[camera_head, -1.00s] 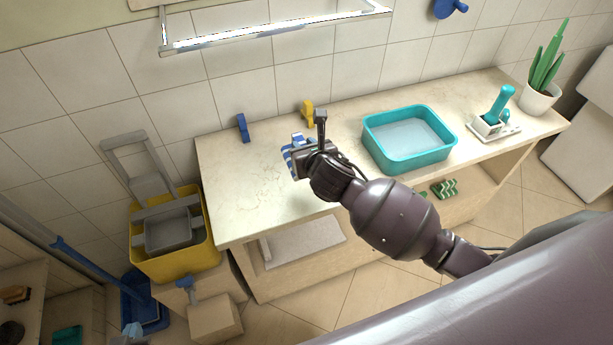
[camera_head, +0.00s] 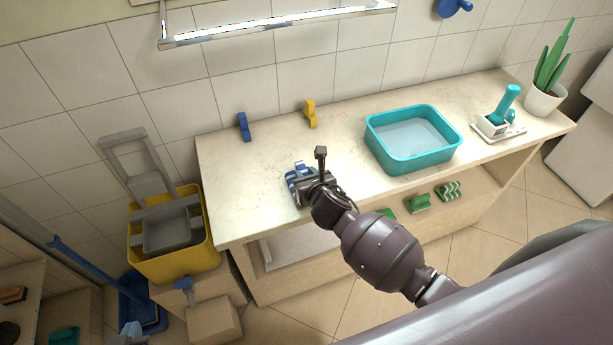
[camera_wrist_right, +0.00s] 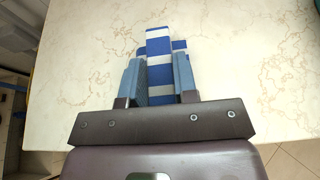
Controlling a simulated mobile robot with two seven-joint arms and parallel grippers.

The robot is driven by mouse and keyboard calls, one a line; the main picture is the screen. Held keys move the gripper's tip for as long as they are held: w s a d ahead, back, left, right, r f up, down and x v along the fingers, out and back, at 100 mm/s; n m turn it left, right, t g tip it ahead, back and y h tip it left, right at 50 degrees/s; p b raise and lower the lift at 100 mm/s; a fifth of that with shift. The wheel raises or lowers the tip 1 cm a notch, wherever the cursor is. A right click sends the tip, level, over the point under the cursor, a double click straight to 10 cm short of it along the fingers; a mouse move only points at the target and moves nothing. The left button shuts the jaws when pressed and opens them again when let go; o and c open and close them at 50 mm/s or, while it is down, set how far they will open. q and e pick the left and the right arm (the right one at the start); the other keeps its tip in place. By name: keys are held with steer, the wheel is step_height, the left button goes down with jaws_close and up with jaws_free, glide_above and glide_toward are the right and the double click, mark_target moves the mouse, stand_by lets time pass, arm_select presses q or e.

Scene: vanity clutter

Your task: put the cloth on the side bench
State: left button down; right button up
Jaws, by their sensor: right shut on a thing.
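The cloth (camera_head: 292,186) is blue and white striped, over the left half of the marble counter. It also shows in the right wrist view (camera_wrist_right: 159,45), standing up between the fingers. My right gripper (camera_head: 312,183) is shut on it; in the right wrist view its two blue-grey fingers (camera_wrist_right: 160,85) press on the cloth from both sides. I cannot tell whether the cloth touches the counter. My left gripper is not in view. Which surface is the side bench is not clear; a low wooden shelf unit (camera_head: 30,276) stands at the lower left.
A yellow bucket (camera_head: 175,268) is left of the counter. Green striped pieces (camera_head: 448,191) lie below.

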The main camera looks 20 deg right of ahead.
steer(key=shift+f, duration=0.15)
steer(key=o, duration=0.9)
